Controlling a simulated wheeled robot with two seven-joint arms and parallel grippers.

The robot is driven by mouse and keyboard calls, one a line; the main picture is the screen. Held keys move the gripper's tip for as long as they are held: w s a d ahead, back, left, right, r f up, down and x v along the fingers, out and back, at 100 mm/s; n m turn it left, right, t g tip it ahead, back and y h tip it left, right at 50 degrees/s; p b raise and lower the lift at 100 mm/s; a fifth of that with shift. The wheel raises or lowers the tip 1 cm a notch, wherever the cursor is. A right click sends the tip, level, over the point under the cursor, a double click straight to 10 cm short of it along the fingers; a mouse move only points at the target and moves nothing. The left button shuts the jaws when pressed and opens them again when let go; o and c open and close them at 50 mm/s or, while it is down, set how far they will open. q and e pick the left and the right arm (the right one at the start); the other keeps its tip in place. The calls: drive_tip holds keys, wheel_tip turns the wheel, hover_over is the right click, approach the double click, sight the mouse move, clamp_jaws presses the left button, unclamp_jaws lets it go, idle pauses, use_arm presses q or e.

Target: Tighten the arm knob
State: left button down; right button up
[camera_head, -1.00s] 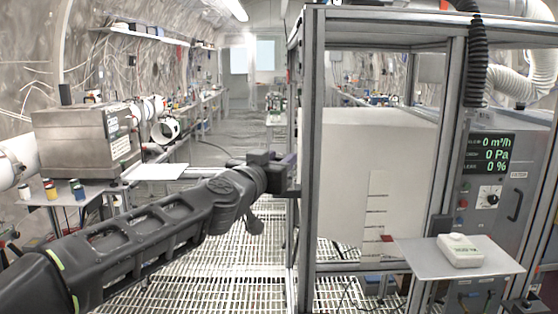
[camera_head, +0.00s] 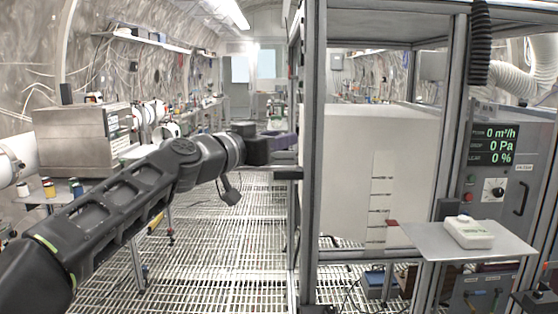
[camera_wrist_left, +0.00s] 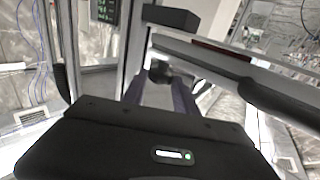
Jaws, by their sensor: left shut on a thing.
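My left gripper (camera_head: 284,142) is at the near left post of the metal frame (camera_head: 310,160), its fingertips close to or behind the post. In the left wrist view, the two dark purple fingers (camera_wrist_left: 163,92) are shut on a small dark knob (camera_wrist_left: 160,70). The knob sits beside a long grey arm (camera_wrist_left: 205,62) that runs to the right. The fingers hide part of the knob, and its turn cannot be read. In the head view the knob is not clearly seen. My right gripper is not in view.
The frame holds a large pale box (camera_head: 350,150). A control panel (camera_head: 493,150) reads zero flow and pressure. A small shelf (camera_head: 480,250) carries a white device (camera_head: 469,231). A steel bench unit (camera_head: 70,140) stands left. The grated floor (camera_head: 215,260) is open.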

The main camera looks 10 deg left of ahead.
use_arm(q)
drive_tip(key=shift+w+a+f+m+g+h+b, duration=0.1)
drive_tip(key=shift+f+m+g+h+b, duration=0.1)
drive_tip(key=shift+m+h+b, duration=0.15)
drive_tip(key=shift+w+a+f+m+g+h+b, duration=0.1)
drive_tip(key=shift+m+g+h+b, duration=0.15)
drive_tip(key=shift+h+b, duration=0.2)
drive_tip(key=shift+a+r+m+g+h, duration=0.1)
drive_tip(key=shift+r+m+g+h, duration=0.2)
drive_tip(key=shift+m+g+h, duration=0.75)
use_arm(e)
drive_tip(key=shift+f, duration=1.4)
use_arm(q)
drive_tip(key=shift+h, duration=0.25)
drive_tip(key=c, duration=1.2)
unclamp_jaws()
drive_tip(key=shift+c, duration=0.2)
